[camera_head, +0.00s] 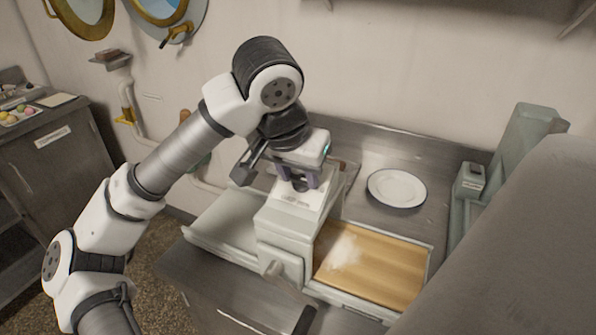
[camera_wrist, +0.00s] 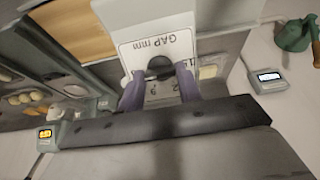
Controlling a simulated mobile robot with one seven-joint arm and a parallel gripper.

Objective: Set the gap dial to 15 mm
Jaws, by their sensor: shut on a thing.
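The gap dial's dark round knob (camera_wrist: 160,66) sits on a white plate (camera_wrist: 130,48) marked "GAP mm", which appears upside down in the wrist view. My gripper (camera_wrist: 160,88) has its two purple fingers on either side of the knob, shut on it. Some scale figures show near and between the fingers; the pointer and the setting cannot be read. In the head view my gripper (camera_head: 300,183) is over the top of the pale machine housing (camera_head: 284,232), and its fingers and wrist hide the knob.
A wooden board (camera_head: 385,270) dusted with flour lies right of the housing, and a pale tray (camera_head: 222,228) lies left. A white plate (camera_head: 397,187) rests on the steel counter behind. A large grey body (camera_head: 520,260) fills the right foreground. A wall stands close behind the counter.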

